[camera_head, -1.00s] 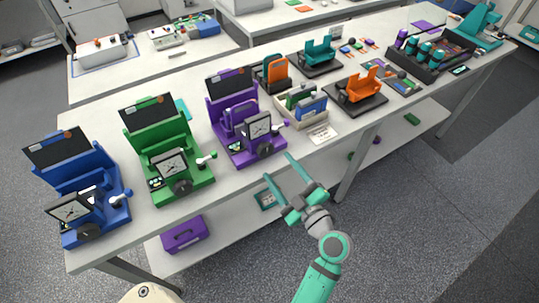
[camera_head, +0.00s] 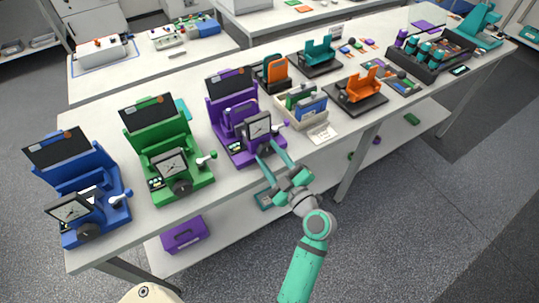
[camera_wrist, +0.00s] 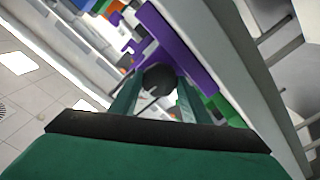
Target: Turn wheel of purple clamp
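The purple clamp (camera_head: 222,113) stands on the front part of the long white table, with a black screen at its back and a square dial on its front. Its dark round wheel (camera_wrist: 158,78) shows in the wrist view, in front of the purple body. My gripper (camera_head: 268,153) is open at the clamp's front right, near the table edge. In the wrist view one teal finger lies on each side of the wheel, with the fingertips close to it. I cannot tell whether they touch it. In the head view the wheel is partly hidden by my fingers.
A green clamp (camera_head: 155,140) and a blue clamp (camera_head: 78,180) stand to the left. A beige bin (camera_head: 302,119) and orange and teal holders are to the right. A lower shelf holds a purple case (camera_head: 183,233).

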